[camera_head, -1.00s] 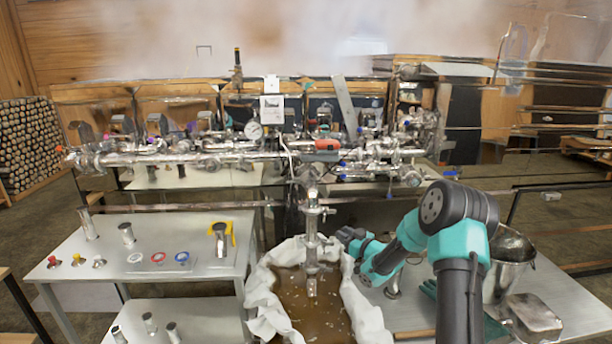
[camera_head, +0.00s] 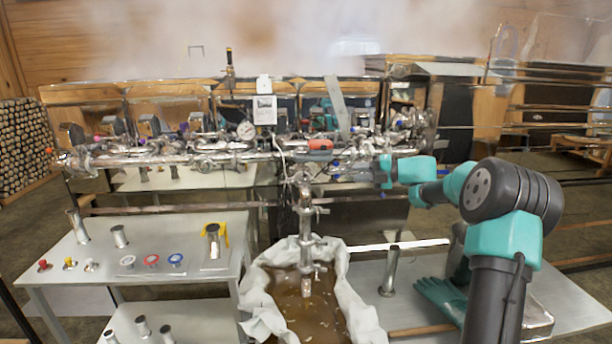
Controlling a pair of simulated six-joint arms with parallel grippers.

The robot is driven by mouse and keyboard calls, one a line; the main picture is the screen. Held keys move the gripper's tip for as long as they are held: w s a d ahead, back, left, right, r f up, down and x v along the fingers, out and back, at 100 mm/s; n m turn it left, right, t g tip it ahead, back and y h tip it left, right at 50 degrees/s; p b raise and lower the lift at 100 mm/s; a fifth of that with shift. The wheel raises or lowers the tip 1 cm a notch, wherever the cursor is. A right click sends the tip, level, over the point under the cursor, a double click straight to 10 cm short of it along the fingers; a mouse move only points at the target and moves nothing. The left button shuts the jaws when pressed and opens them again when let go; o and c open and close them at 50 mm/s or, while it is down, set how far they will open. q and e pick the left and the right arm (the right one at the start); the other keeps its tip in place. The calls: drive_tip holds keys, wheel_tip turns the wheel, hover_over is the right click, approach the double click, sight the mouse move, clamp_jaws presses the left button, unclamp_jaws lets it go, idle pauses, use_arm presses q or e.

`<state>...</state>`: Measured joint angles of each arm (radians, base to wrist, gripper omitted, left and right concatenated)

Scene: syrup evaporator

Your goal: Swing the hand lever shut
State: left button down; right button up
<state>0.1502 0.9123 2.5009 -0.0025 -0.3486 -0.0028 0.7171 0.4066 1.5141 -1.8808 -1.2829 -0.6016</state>
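The steel pipe run (camera_head: 205,158) of the evaporator crosses the middle of the view, with several small valves and coloured handles. A red-orange handle (camera_head: 319,145) sits on it near the centre. I cannot tell which part is the hand lever. My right arm reaches in from the right, and my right gripper (camera_head: 352,172) is at the right part of the pipes, just right of and below the red-orange handle. Its fingertips blend into the metal, so their opening and any contact are unclear. My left gripper is out of view.
A vertical steel spout (camera_head: 306,240) hangs over a cloth-lined tub (camera_head: 352,305) of brown liquid. A steel table (camera_head: 100,258) with small fittings stands left. A green glove (camera_head: 440,297) and a metal cylinder (camera_head: 390,270) are on the right table. Steam hides the top.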

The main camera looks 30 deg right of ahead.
sight(307, 184)
drive_tip(key=x, duration=1.7)
drive_tip(key=shift+w+a+r, duration=0.1)
drive_tip(key=shift+w+a, duration=0.1)
clamp_jaws()
